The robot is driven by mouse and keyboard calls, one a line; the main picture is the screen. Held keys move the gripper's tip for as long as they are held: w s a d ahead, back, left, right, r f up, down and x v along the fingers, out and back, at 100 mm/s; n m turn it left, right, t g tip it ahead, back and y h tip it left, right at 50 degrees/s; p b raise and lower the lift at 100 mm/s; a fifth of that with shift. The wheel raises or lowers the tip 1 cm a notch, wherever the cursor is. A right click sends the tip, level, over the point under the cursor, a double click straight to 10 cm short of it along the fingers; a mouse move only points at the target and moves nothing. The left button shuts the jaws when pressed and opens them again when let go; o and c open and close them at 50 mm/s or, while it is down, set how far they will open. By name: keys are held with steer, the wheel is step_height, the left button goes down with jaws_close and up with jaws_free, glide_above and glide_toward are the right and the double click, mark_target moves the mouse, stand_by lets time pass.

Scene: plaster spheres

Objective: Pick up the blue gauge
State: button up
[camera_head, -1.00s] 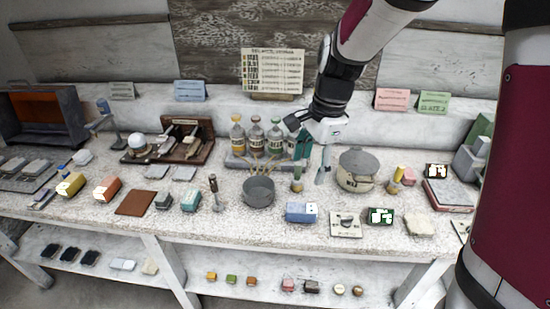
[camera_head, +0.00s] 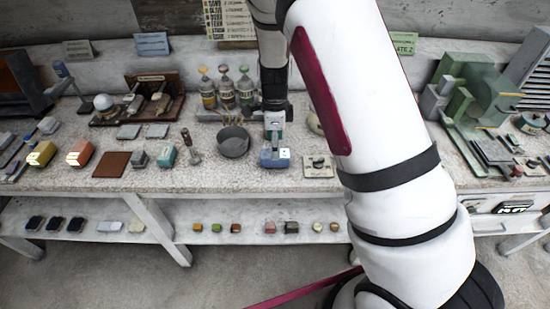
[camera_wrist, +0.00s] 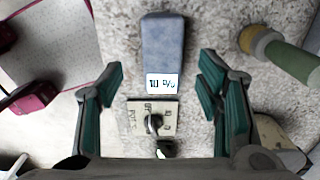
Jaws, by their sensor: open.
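The blue gauge (camera_head: 275,158) is a small blue block with a white label, lying on the speckled bench top near its front edge. In the wrist view the gauge (camera_wrist: 162,40) lies between and just beyond my fingertips, with its labelled end toward me. My gripper (camera_head: 275,135) is above the gauge in the head view and partly overlaps it. In the wrist view my gripper (camera_wrist: 163,82) has its green-padded fingers spread wide, with nothing between the pads. I cannot tell the exact height gap.
A plate with a dark knob (camera_head: 318,165) sits right beside the gauge. A grey bowl (camera_head: 233,142) stands to the left. Several bottles (camera_head: 226,88) stand behind. A green cylinder (camera_wrist: 290,60) lies to the right in the wrist view. The bench's front edge is close.

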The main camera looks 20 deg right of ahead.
steer(key=shift+w+f+p, duration=0.1)
steer(key=shift+f+p, duration=0.35)
steer(key=shift+f, duration=2.6)
steer(key=shift+f, duration=0.25)
jaws_close()
steer(key=shift+r, duration=0.1)
steer(key=shift+r, duration=0.45)
step_height(320, 180, up, 3)
steer(key=shift+r+b, duration=0.1)
steer(key=shift+b, duration=0.3)
steer(key=s+r, duration=0.1)
steer(key=s, duration=1.5)
steer(key=shift+a, duration=0.3)
steer(key=shift+r, duration=0.1)
